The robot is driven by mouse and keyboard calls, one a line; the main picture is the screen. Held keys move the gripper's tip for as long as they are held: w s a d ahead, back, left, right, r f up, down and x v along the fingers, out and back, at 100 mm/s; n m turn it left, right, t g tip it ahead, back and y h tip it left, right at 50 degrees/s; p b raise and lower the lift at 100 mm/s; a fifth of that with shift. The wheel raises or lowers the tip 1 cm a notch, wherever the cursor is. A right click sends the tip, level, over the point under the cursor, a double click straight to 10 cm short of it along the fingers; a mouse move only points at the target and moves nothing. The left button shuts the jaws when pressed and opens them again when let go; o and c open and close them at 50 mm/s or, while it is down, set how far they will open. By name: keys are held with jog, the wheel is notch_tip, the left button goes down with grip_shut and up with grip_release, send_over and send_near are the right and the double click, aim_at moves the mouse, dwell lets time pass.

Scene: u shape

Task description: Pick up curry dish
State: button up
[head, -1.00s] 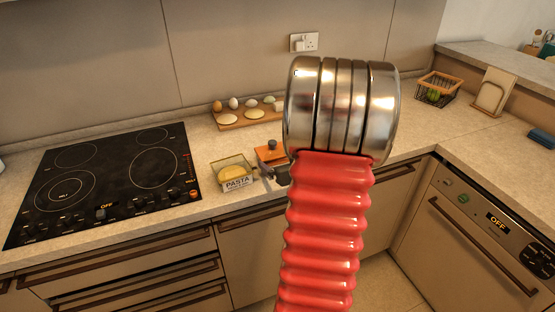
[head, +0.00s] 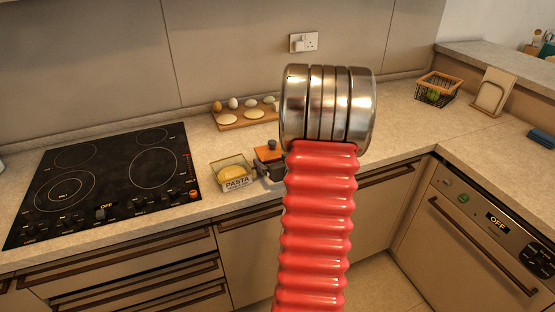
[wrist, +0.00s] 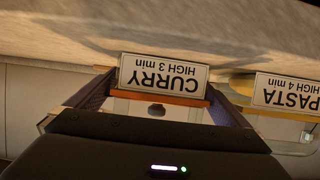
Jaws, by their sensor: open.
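The curry dish shows in the head view with an orange-brown lid (head: 268,152) and a dark knob, partly hidden by my arm. In the wrist view the picture is upside down, and the curry dish's label (wrist: 163,78) reads "CURRY HIGH 3 min". An orange-brown edge (wrist: 150,97) lies under the label in that picture. My gripper (wrist: 160,90) is open, with one dark finger on each side of the dish's label. I cannot tell whether the fingers touch the dish. In the head view my gripper is mostly hidden behind my red arm.
A pasta dish (head: 234,172) stands close to the left in the head view; its label (wrist: 287,92) is at the right in the wrist view. A black hob (head: 105,180), an egg board (head: 240,118) and a wire basket (head: 437,88) are on the counter.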

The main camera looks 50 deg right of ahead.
jog(key=shift+c, duration=0.3)
jog(key=shift+r, duration=0.1)
jog(key=c, duration=1.8)
